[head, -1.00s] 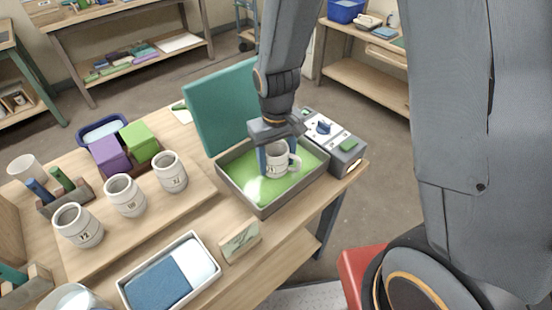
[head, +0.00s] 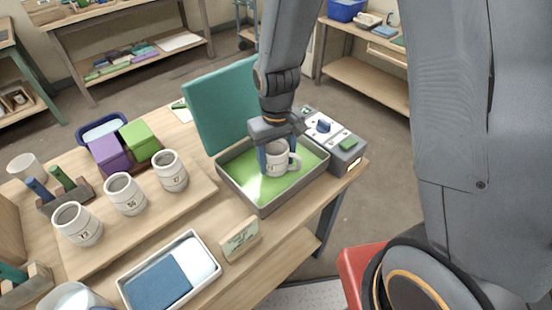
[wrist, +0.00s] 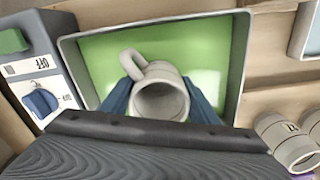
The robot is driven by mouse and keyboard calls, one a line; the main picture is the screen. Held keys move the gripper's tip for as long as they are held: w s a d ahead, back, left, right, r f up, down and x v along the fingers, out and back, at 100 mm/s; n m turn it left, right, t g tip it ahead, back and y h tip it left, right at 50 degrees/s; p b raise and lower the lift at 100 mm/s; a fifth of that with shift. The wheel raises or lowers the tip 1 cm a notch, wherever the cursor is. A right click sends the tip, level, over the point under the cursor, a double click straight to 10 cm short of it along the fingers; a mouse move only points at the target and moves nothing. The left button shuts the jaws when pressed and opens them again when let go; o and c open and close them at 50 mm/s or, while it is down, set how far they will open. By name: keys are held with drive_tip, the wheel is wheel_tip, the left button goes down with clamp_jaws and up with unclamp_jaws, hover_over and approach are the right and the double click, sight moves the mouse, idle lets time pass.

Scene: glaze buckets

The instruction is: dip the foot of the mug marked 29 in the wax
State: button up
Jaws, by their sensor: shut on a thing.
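My gripper (head: 277,158) is shut on a pale grey mug (head: 279,163), one finger on each side of its wall. The mug is upright, with its handle on the right in the head view; its number cannot be read. In the wrist view the mug (wrist: 160,93) is seen from above, mouth open, between the blue fingers (wrist: 160,100). It is inside the grey wax pan (head: 262,208), over or in the green wax (head: 302,161). I cannot tell how deep its foot sits in the wax.
A teal lid (head: 222,108) stands behind the pan. A control box with a blue knob (head: 323,125) adjoins its right side. Mugs marked 12 (head: 78,225), what looks like 56 (head: 125,194) and 27 (head: 170,171) stand on a board at left. A blue sponge tray (head: 165,275) lies in front.

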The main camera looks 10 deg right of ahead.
drive_tip(key=shift+r, duration=0.15)
drive_tip(key=shift+r+p, duration=1)
idle(1.2)
wheel_tip(320, 180, up, 8)
drive_tip(key=p, duration=0.6)
drive_tip(key=shift+f, duration=0.25)
